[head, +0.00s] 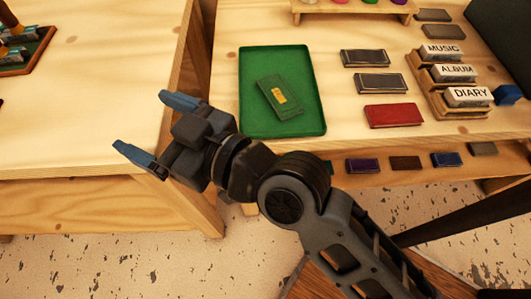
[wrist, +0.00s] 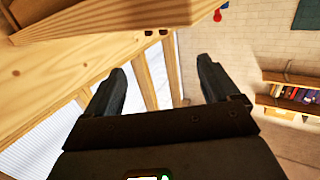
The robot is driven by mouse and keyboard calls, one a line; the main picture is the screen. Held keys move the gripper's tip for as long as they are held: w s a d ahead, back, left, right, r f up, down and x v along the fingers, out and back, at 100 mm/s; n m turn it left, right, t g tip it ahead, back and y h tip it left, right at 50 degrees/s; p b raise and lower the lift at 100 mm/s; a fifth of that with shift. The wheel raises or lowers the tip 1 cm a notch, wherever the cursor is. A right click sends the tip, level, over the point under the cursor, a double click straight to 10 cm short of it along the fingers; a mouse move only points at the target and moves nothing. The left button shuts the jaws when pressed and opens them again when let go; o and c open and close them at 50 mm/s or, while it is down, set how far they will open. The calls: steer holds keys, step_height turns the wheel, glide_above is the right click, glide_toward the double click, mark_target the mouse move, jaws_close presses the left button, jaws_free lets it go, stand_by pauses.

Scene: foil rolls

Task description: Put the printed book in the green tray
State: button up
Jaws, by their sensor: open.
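The green tray (head: 255,123) lies on the light wooden table at the middle of the head view. A green book with a yellow print (head: 265,88) on its cover lies flat inside the tray, tilted a little. My gripper (head: 158,128) is open and empty, to the left of the tray and apart from it, near the edge of the left table. In the wrist view my gripper's two fingers (wrist: 158,92) stand apart with nothing between them.
A red book (head: 393,116) and dark flat books (head: 381,83) lie right of the tray. A wooden rack (head: 434,92) holds signs reading MUSIC, ALBUM and DIARY. Several small books lie on a lower ledge (head: 405,175). The left table (head: 90,110) is largely clear.

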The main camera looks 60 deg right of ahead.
steer(key=s+d+f, duration=0.2)
steer(key=s+d, duration=0.1)
steer(key=s, duration=0.5)
steer(key=s+d+f+m+g+h, duration=0.1)
steer(key=s+d, duration=0.2)
steer(key=s, duration=0.6)
steer(key=s+d+f+g+h, duration=0.1)
steer(key=s+d+f, duration=0.1)
steer(key=s, duration=0.7)
steer(key=shift+s+d+f, duration=0.25)
steer(key=shift+d+f, duration=0.1)
steer(key=shift+d, duration=0.3)
steer(key=shift+c, duration=0.5)
